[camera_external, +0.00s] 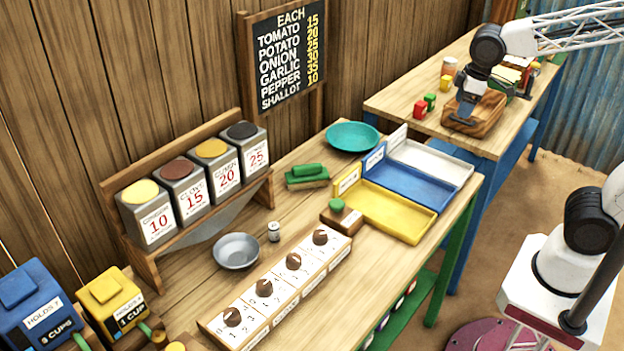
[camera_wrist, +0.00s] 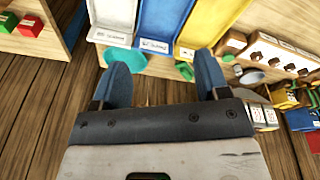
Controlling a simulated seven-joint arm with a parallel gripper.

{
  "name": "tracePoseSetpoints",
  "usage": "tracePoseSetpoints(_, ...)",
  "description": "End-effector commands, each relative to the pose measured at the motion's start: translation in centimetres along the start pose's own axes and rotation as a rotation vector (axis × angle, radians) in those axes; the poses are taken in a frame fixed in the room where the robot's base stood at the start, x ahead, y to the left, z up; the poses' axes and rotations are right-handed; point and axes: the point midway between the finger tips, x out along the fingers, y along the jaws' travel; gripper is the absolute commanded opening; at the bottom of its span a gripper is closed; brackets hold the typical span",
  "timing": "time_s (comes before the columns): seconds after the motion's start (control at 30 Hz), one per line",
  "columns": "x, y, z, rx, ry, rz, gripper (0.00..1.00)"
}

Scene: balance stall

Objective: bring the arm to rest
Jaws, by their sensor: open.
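My gripper (camera_external: 466,108) hangs at the upper right of the outside view, in front of a wooden tray on the back table. In the wrist view my gripper (camera_wrist: 163,68) has two blue fingers spread wide apart, with nothing between them. My arm reaches in from the right of the outside view. The wrist view shows no tray between the fingers, so the gripper appears to be held up clear of things. Its exact height cannot be told.
The front table holds a white tray (camera_external: 432,160), a blue tray (camera_external: 400,186), a yellow tray (camera_external: 385,215), a teal bowl (camera_external: 352,136), a grey bowl (camera_external: 236,251) and a dial board (camera_external: 280,280). Red and green blocks stand beside the wooden tray (camera_external: 486,112).

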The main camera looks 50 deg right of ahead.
Motion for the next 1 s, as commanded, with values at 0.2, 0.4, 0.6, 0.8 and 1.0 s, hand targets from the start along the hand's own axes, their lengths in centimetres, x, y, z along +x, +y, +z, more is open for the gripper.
tracePoseSetpoints(0.2, -0.2, 1.4, 6.9, 0.188, 0.012, 0.018, 0.68)
tracePoseSetpoints(0.4, 0.3, 1.8, 12.5, 0.349, 0.021, 0.033, 0.68)
tracePoseSetpoints(0.6, 0.8, 1.7, 15.9, 0.453, 0.029, 0.042, 0.68)
tracePoseSetpoints(0.8, 1.1, 1.6, 17.0, 0.486, 0.029, 0.044, 0.68)
tracePoseSetpoints(1.0, 1.1, 1.6, 16.9, 0.485, 0.030, 0.044, 0.68)
